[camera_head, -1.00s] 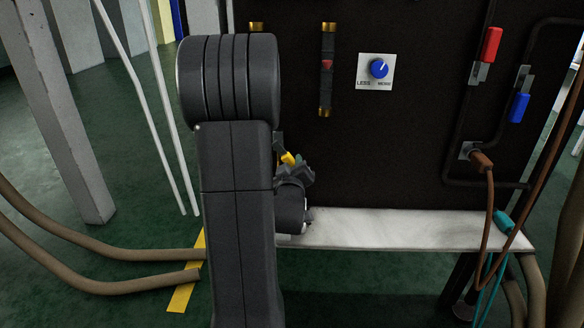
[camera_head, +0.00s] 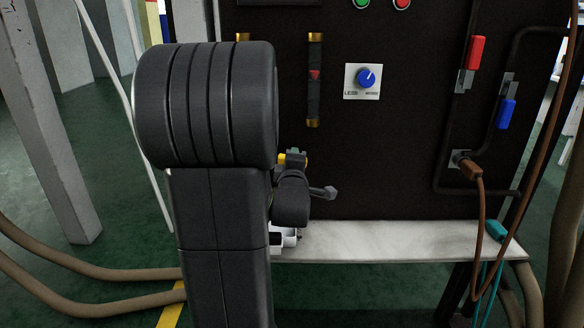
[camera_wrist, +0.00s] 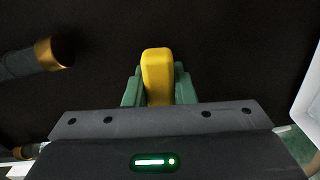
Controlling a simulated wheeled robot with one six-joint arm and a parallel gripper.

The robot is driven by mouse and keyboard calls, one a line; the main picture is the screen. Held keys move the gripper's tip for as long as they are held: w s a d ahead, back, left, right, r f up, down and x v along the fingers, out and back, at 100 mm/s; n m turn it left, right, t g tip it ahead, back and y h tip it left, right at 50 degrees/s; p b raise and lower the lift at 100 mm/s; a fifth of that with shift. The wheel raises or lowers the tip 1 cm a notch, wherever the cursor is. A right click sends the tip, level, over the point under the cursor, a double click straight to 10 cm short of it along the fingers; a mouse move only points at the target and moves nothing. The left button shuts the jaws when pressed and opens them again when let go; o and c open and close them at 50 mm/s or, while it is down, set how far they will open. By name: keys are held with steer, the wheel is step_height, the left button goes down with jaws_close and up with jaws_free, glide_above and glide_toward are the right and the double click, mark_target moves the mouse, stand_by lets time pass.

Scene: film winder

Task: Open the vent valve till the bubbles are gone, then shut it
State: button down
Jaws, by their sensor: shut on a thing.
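The yellow valve handle (camera_wrist: 157,75) stands upright in the wrist view, against the black panel. My gripper (camera_wrist: 158,90) has its green fingers on either side of the handle and is shut on it. In the head view my gripper (camera_head: 293,160) is small, beside my dark arm, with a little of the yellow handle (camera_head: 282,158) showing. My arm hides most of the valve there. A dark tube with brass ends and a red mark (camera_head: 314,75) hangs on the panel to the right. I cannot make out bubbles in any view.
A blue knob (camera_head: 367,77) on a white plate sits right of the tube. Red (camera_head: 475,52) and blue (camera_head: 507,113) handles are farther right. A pale shelf (camera_head: 390,240) runs below the panel. A brown cable (camera_head: 480,220) and floor hoses (camera_head: 90,300) lie at the sides.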

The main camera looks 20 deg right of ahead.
steer(key=shift+r+n, duration=0.5)
steer(key=shift+n, duration=0.2)
steer(key=c, duration=1.2)
jaws_free()
steer(key=p+v, duration=0.2)
steer(key=v, duration=1.1)
steer(key=shift+s, duration=0.4)
steer(key=shift+a, duration=0.1)
